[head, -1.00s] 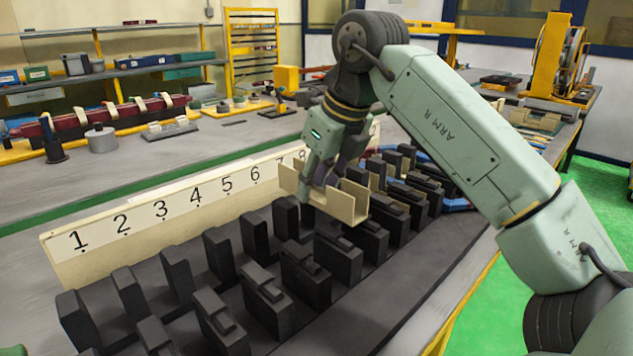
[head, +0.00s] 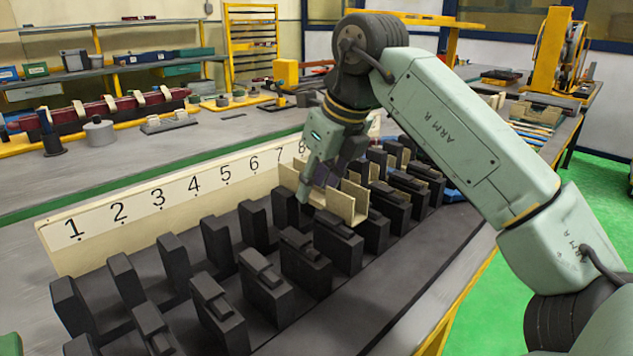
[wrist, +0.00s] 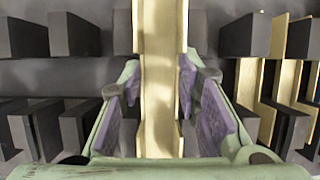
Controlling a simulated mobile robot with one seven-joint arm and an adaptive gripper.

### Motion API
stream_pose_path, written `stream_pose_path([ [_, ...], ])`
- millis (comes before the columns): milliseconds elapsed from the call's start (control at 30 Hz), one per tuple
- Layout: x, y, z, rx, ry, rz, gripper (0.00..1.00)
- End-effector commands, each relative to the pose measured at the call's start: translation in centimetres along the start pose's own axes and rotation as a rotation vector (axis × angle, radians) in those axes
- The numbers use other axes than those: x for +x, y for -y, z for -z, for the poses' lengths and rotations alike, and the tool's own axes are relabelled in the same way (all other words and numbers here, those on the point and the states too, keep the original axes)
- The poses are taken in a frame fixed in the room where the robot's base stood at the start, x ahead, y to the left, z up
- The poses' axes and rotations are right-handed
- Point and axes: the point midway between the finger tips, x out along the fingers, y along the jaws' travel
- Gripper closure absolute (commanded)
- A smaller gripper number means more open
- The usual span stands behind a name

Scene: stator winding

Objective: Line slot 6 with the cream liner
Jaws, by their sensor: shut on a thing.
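My gripper (head: 322,190) is shut on a cream U-shaped liner (head: 352,199), open side up. In the wrist view the liner (wrist: 160,75) runs lengthwise between the purple finger pads (wrist: 187,92). The liner is low among the black teeth (head: 253,226) of the stator, just right of a back-row tooth near labels 6 and 7. It lies along the gap between two teeth. Its underside is hidden, so I cannot tell whether it touches the slot floor. The cream number board (head: 178,205) stands behind the slots, with the 6 (head: 254,163) left of my gripper.
Other cream liners (wrist: 270,85) stand in slots to the right in the wrist view. Slots at the low-numbered end look empty. Behind are a bench with a red bar (head: 110,104) and a grey cylinder (head: 99,133).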

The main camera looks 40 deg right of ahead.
Motion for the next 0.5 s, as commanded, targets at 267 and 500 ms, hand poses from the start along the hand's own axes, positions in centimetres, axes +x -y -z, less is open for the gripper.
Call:
stream_pose_path([
  [267, 0.22, -0.01, 0.15, 0.000, -0.005, -0.002, 0.85],
  [500, 0.27, 0.00, 0.19, 0.001, -0.006, -0.002, 0.58],
])
